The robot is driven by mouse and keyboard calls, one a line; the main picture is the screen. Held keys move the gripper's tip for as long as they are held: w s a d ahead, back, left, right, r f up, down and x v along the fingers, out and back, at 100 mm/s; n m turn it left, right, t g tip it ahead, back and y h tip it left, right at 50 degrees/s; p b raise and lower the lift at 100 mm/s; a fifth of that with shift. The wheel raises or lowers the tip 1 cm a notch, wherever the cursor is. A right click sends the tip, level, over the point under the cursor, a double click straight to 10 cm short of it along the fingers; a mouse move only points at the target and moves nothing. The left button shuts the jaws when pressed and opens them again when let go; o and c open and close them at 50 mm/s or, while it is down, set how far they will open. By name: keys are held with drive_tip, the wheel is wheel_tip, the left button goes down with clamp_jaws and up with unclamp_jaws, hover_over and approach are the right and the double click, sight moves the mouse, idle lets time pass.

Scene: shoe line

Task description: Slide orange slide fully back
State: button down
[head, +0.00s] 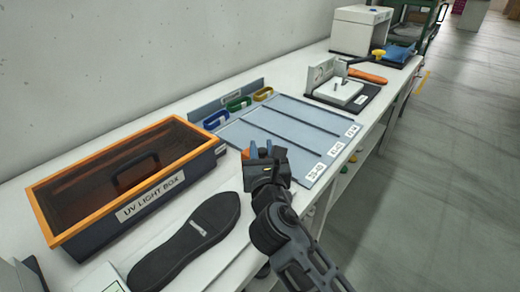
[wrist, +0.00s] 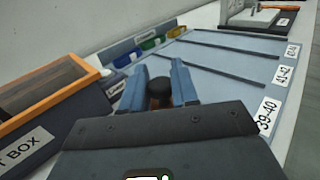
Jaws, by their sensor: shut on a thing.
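My gripper (head: 250,153) is at the near left corner of the grey size board (head: 270,112). In the wrist view its two blue-grey fingers (wrist: 160,92) are closed on a small orange-brown piece with a dark rounded top (wrist: 159,88). Only a bit of orange shows between the fingers in the head view. The fingers hide most of this piece, and I cannot tell whether it is the orange slide or whether it touches the board. The board has dark dividing strips and size labels along its near edge. Blue, green and yellow pieces stand at its back left.
The orange-framed UV light box (head: 45,208) stands close to the left of my gripper. A black shoe sole (head: 188,240) lies in front of it. A jig with an orange handle (head: 368,75) stands beyond the board. The board's surface between the strips looks clear.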

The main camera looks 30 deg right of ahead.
drive_tip(key=c, duration=1)
unclamp_jaws()
drive_tip(key=shift+d+r, duration=0.15)
drive_tip(key=shift+d, duration=0.1)
drive_tip(key=shift+o, duration=0.2)
drive_tip(key=shift+a, duration=0.1)
drive_tip(key=shift+s+a, duration=0.15)
drive_tip(key=shift+s, duration=0.15)
drive_tip(key=b+v, duration=0.1)
drive_tip(key=v, duration=0.6)
